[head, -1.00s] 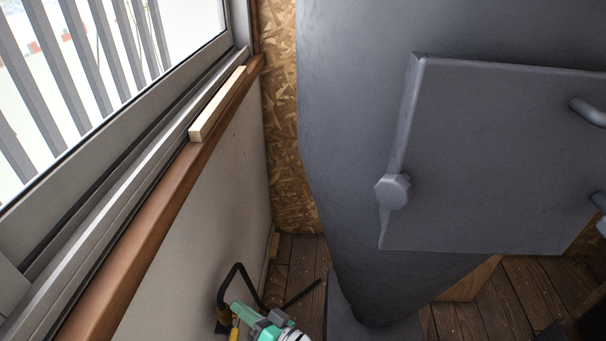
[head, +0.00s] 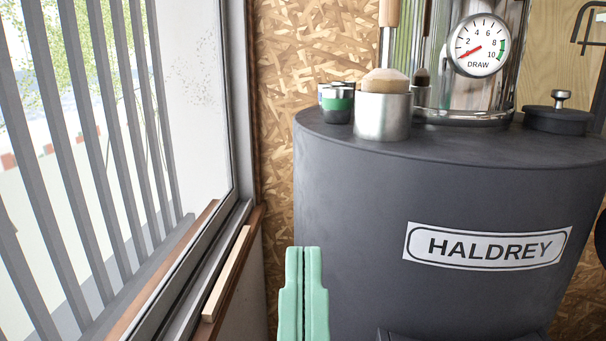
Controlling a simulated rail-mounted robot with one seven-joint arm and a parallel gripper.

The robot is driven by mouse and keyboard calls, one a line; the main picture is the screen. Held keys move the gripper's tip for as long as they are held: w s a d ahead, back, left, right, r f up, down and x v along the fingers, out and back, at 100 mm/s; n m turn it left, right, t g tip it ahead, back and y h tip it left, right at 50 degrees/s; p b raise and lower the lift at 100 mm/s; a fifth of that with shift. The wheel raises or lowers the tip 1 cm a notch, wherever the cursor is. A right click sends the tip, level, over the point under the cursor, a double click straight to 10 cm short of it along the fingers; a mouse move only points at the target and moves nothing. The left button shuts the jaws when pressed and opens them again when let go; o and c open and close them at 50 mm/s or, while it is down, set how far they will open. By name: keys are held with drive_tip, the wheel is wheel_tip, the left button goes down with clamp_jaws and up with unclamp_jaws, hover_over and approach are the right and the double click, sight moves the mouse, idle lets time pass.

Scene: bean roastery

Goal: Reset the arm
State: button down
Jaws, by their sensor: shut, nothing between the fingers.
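The rest of my arm is below the picture edge.
The drum bears a HALDREY plate (head: 486,246). A pale wooden strip (head: 228,273) lies on the left window sill.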

wheel_tip(320, 180, up, 26)
drive_tip(key=p, duration=2.1)
drive_tip(key=shift+a+f+p, duration=0.15)
drive_tip(key=shift+f+p, duration=0.1)
drive_tip(key=shift+p, duration=0.05)
